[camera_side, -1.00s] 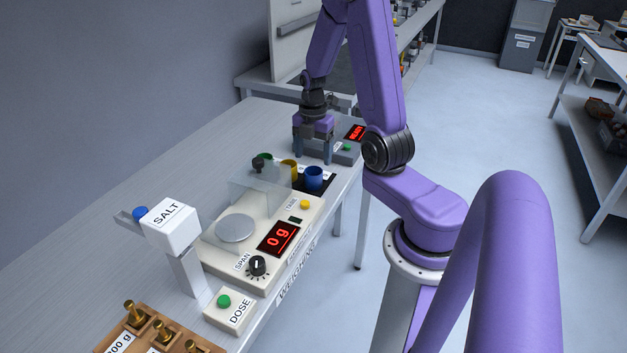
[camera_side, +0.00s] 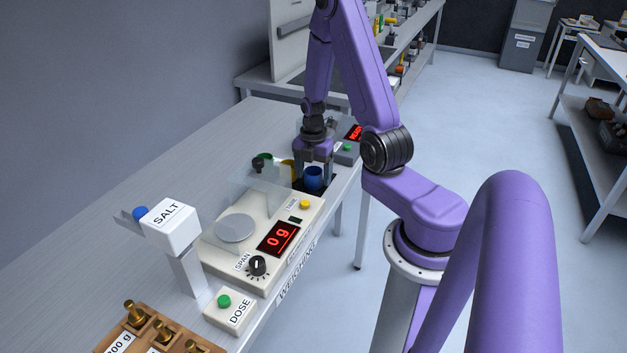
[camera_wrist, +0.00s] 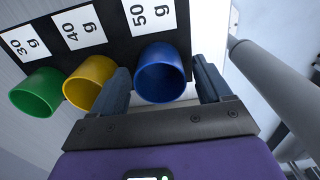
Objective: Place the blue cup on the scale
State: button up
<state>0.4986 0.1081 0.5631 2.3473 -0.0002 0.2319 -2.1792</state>
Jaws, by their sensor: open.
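The blue cup (camera_side: 313,177) stands upright on a black mat behind the scale; in the wrist view the cup (camera_wrist: 161,74) is beside the "50 g" label. My gripper (camera_side: 313,172) is open and low at the cup. In the wrist view its two fingers (camera_wrist: 161,88) are on either side of the blue cup, with a gap at the right finger; the left finger is close to the cup. The scale (camera_side: 291,262) is cream, with a round grey pan (camera_side: 235,228), a clear shield and a red display reading 0 g.
The yellow cup (camera_wrist: 90,82) and the green cup (camera_wrist: 37,92) stand left of the blue one in the wrist view. A salt hopper (camera_side: 171,226) stands left of the scale.

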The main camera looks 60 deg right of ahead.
jog(key=c, duration=1.1)
jog(key=shift+r, duration=0.1)
jog(key=shift+w+r, duration=0.1)
jog(key=shift+r, duration=0.7)
jog(key=shift+s+a+r, duration=1.25)
jog(key=shift+s+r, duration=0.6)
jog(key=shift+s, duration=0.15)
jog(key=shift+s+a+r, duration=1.25)
jog(key=shift+s+r, duration=0.65)
jog(key=shift+s, duration=0.05)
jog(key=shift+s+a+r, duration=1.25)
jog(key=shift+s+r, duration=0.6)
jog(key=shift+s, duration=0.15)
